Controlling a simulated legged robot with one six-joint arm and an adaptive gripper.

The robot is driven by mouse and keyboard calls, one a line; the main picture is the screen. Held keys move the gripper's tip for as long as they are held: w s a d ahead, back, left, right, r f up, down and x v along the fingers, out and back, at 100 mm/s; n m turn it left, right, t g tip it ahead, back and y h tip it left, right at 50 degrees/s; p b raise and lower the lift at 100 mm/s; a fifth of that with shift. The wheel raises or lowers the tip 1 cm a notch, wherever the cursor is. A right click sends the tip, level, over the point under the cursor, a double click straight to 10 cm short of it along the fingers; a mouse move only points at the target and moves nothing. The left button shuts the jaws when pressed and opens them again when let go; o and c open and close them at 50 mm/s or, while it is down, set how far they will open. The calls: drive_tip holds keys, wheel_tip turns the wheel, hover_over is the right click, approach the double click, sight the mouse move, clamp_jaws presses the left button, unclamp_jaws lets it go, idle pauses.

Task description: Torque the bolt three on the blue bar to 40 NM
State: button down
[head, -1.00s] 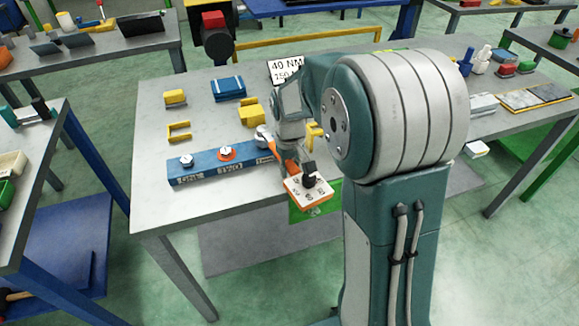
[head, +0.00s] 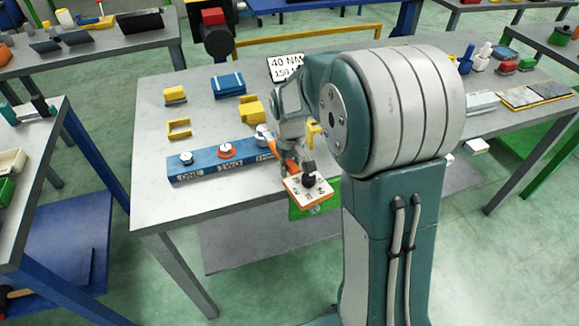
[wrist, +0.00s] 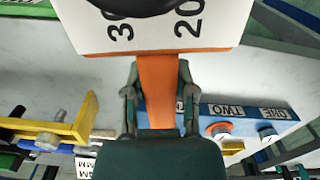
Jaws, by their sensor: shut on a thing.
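The blue bar (head: 205,170) lies along the table's front edge, marked ONE and TWO, with a third label partly covered. Bolt one (head: 186,158) and bolt two (head: 225,149), with an orange ring, stand clear on it. Bolt three (head: 262,131) is at the bar's right end, partly hidden by my arm. My gripper (wrist: 158,98) is shut on the orange handle of a torque wrench (wrist: 157,70). Its white dial (head: 307,188), with printed numbers, hangs past the table's front edge.
A sign (head: 286,68) reading 40 NM and 150 stands at the back of the table. Yellow brackets (head: 179,129) and a blue block (head: 228,86) lie behind the bar. The table (head: 150,205) is bare at its front left.

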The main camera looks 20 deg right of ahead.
drive_tip(key=c, duration=1.2)
unclamp_jaws()
clamp_jaws()
drive_tip(key=shift+s+a+m, duration=0.1)
drive_tip(key=shift+a+m, duration=0.8)
drive_tip(key=shift+a, duration=0.3)
drive_tip(key=shift+a, duration=0.15)
drive_tip(key=shift+a+m, duration=1)
drive_tip(key=shift+a, duration=0.05)
drive_tip(key=shift+a, duration=0.15)
drive_tip(key=shift+w+a+m, duration=0.2)
drive_tip(key=shift+a+m, duration=0.25)
drive_tip(key=shift+a, duration=0.1)
drive_tip(key=shift+w+a+m, duration=0.15)
drive_tip(key=shift+a+m, duration=0.3)
drive_tip(key=shift+a, duration=0.05)
